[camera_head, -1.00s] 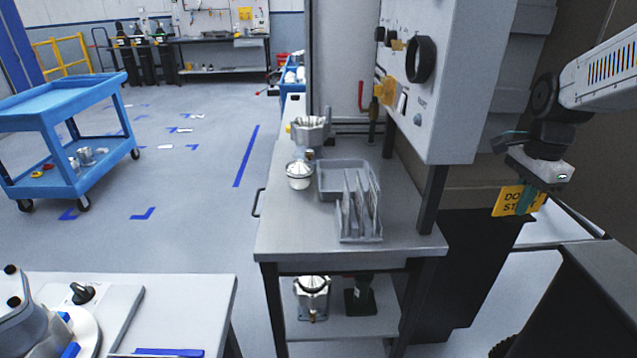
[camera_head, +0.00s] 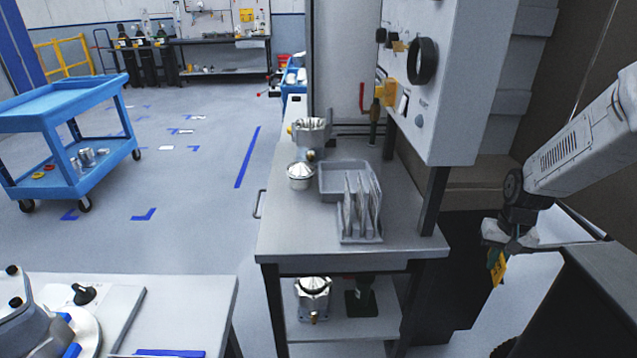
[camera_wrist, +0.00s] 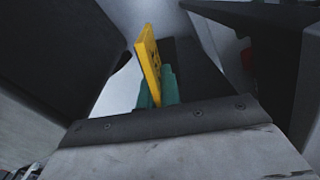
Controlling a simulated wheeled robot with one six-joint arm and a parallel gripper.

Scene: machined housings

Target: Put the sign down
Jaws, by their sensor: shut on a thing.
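The sign is a yellow plate with dark lettering. In the head view the sign (camera_head: 499,269) hangs below my gripper (camera_head: 496,253) at the right, turned nearly edge-on. In the wrist view the sign (camera_wrist: 149,62) stands out from between the green fingertips of my gripper (camera_wrist: 158,92). The fingers are shut on its near end. The sign is in the air, right of the steel workbench (camera_head: 290,235) and apart from it. Its lettering is mostly turned away in both views.
The workbench holds a grey tray (camera_head: 335,192) with upright plates, a silver pot (camera_head: 300,176) and a machined housing (camera_head: 310,130). A control cabinet (camera_head: 440,90) stands above its right side. A blue cart (camera_head: 60,110) stands at left; the floor between is open.

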